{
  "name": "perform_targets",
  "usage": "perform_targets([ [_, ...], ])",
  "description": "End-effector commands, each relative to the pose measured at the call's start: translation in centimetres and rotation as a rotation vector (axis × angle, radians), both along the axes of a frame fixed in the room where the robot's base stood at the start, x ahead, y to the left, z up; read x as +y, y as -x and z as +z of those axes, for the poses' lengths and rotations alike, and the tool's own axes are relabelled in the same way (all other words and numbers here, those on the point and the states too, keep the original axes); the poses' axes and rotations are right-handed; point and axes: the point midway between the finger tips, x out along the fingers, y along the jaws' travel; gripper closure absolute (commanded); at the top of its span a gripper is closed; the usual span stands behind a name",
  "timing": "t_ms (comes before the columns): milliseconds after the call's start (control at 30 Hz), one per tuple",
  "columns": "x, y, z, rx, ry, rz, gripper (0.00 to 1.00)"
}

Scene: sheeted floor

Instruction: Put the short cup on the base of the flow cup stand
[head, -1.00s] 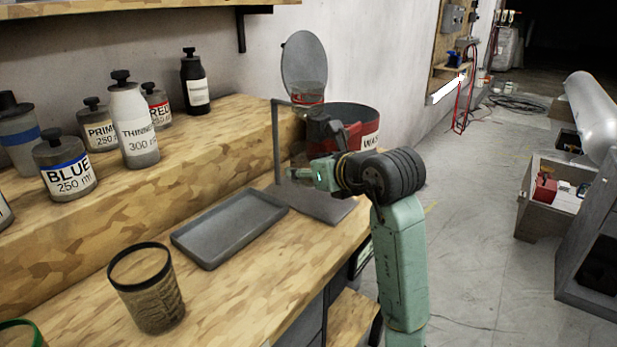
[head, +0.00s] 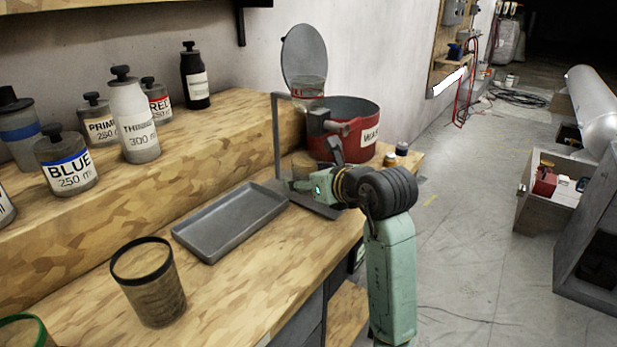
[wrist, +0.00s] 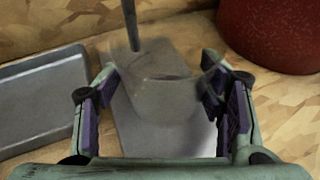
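The flow cup stand has a thin grey post (head: 276,140) and a flat grey base (head: 319,207); the base also shows in the wrist view (wrist: 130,143). My gripper (head: 297,184) is low over the base. The cup is over the base, near the post. Whether its bottom touches the base cannot be told.
A grey tray (head: 215,249) lies left of the stand. A red waste pot (head: 365,121) stands close behind and right. A dark-rimmed cup (head: 150,290) is at the front left. Several bottles, including the blue-labelled one (head: 66,172), stand on the raised shelf.

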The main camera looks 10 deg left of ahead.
Motion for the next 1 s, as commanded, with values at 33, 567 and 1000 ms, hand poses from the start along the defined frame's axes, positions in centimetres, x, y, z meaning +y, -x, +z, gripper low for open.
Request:
perform_targets([
  [33,0.0,0.0,0.0,0.001,0.000,0.000,0.31],
  [567,-0.8,0.6,0.7,-0.004,-0.001,-0.002,0.27],
  [1000,-6.6,6.4,4.0,-0.002,0.002,-0.003,0.27],
])
